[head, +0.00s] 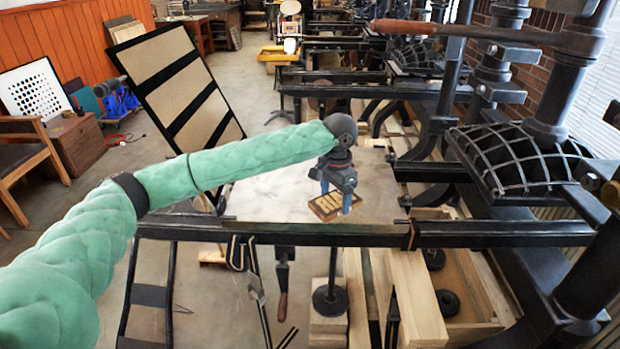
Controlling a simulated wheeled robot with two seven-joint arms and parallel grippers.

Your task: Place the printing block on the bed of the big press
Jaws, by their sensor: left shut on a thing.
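The printing block (326,207) is a small brown wooden block with pale raised letter shapes. It is at the right part of the flat pale bed (270,197) of the big press (525,160). My left gripper (338,204) points down from above with blue fingers, shut on the block. I cannot tell whether the block touches the bed or hangs just above it. The lower parts of the fingers stand at the block's sides. My right gripper is not in view.
A dark frame with tan panels (172,84) leans behind the bed at left. The press's ribbed platen (520,160) and a wooden-handled lever (470,32) are at right. Dark rails (290,236) border the bed's front. Wooden beams (417,300) stand below. The bed left of the block is clear.

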